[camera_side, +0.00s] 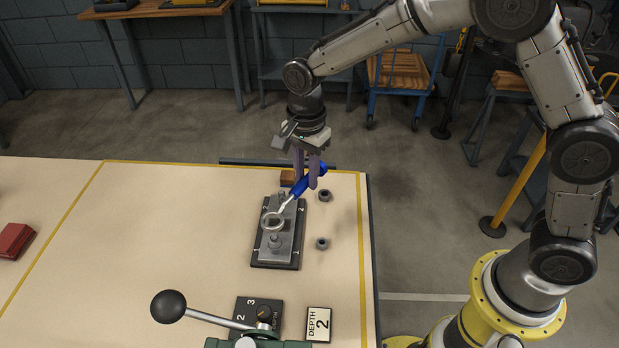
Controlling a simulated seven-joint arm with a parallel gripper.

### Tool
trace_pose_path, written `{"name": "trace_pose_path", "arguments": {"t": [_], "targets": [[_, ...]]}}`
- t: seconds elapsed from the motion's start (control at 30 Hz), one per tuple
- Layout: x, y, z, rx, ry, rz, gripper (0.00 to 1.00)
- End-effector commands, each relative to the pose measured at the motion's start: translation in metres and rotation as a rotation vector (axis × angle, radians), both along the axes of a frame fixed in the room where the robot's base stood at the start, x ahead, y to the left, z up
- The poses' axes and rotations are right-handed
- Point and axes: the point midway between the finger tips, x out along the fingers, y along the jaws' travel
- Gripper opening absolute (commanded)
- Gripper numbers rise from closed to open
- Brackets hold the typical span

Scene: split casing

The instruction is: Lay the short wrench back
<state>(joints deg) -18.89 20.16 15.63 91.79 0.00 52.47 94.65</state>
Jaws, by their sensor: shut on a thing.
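My gripper (306,181) is shut on the blue handle of the short wrench (298,189), its fingers pointing down. The wrench slants down to the left, its pale ring end (272,221) overlapping the grey casing (278,240) in the picture. I cannot tell whether the ring touches the casing or hangs above it. The casing lies on a dark plate (258,262) marked 1 and 2, with a stud or nut standing near its front end. Part of the casing's far end is hidden by the wrench.
Two loose dark nuts (325,195) (322,243) stand right of the plate. A brown block (287,177) is behind it. In front are a black-knobbed lever (168,306), a depth dial (264,314) and a "DEPTH 2" card (319,324). A red object (14,240) lies far left; the table between is clear.

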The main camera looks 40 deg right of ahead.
Motion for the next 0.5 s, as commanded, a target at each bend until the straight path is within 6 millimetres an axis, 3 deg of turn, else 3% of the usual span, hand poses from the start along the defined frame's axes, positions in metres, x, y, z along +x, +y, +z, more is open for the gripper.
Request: {"name": "trace_pose_path", "arguments": {"t": [0.23, 0.5], "targets": [[0.057, 0.041, 0.006, 0.007, -0.024, 0.216, 0.0], [0.093, 0.089, -0.018, 0.006, -0.023, 0.365, 0.0]]}}
